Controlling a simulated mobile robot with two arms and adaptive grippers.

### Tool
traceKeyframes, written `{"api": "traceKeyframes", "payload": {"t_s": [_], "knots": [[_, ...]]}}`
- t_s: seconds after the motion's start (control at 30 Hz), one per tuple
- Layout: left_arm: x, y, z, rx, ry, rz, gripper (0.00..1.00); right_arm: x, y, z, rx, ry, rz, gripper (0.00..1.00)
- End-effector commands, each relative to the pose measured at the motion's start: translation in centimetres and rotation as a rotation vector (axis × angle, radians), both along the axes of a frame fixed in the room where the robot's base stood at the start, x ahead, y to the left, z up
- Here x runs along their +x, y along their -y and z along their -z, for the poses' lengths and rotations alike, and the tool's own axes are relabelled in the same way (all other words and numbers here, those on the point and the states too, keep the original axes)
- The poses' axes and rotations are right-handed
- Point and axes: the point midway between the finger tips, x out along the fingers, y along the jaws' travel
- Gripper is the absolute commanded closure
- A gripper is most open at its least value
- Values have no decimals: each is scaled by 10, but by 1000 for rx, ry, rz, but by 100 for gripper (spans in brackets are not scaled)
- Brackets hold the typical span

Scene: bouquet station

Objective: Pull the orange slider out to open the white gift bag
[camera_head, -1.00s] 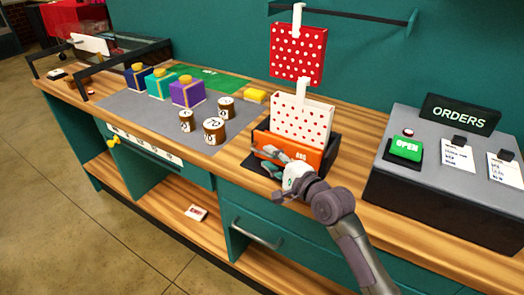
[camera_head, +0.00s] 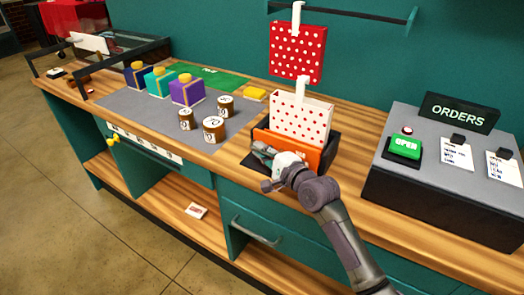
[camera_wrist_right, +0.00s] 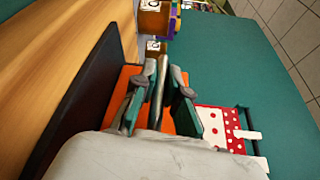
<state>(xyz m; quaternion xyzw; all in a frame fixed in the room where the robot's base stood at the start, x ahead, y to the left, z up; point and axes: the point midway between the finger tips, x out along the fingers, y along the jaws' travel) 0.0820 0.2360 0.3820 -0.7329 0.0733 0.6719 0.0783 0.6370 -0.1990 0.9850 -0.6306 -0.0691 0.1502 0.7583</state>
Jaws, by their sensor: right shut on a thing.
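The white gift bag (camera_head: 300,118) with red dots stands upright in a dark holder on the counter; part of it shows in the wrist view (camera_wrist_right: 212,126). The orange slider (camera_head: 312,160) is the panel in front of the bag. My right gripper (camera_head: 264,151) is at the slider's front left and hides part of it. In the wrist view my right gripper (camera_wrist_right: 158,85) is shut around a thin grey bar in front of the orange slider (camera_wrist_right: 122,88). I cannot tell how far open the bag is. My left gripper is out of view.
A red dotted bag (camera_head: 297,55) hangs behind from a rail. Several brown pots (camera_head: 214,129) and boxes (camera_head: 187,92) stand on the grey mat to the left. An orders console (camera_head: 440,185) with a green button (camera_head: 405,147) stands to the right.

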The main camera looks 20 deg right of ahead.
Motion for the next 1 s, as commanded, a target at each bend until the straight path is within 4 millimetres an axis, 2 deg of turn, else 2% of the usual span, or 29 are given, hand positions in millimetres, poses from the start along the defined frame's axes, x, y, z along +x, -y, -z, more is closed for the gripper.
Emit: {"api": "traceKeyframes", "payload": {"t_s": [0.23, 0.5, 0.87, 0.9, 1.0], "knots": [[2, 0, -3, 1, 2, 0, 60, -1, -2, 0, 0, -2, -1, 100], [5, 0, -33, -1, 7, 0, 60, -25, -30, -2, 2, -7, -3, 100], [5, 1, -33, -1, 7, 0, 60, -29, -34, 2, 0, -3, -1, 100], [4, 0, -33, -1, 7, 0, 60, -29, -34, 2, 0, -3, -1, 83], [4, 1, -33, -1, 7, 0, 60, -29, -34, 1, -1, -3, -1, 66]]}}
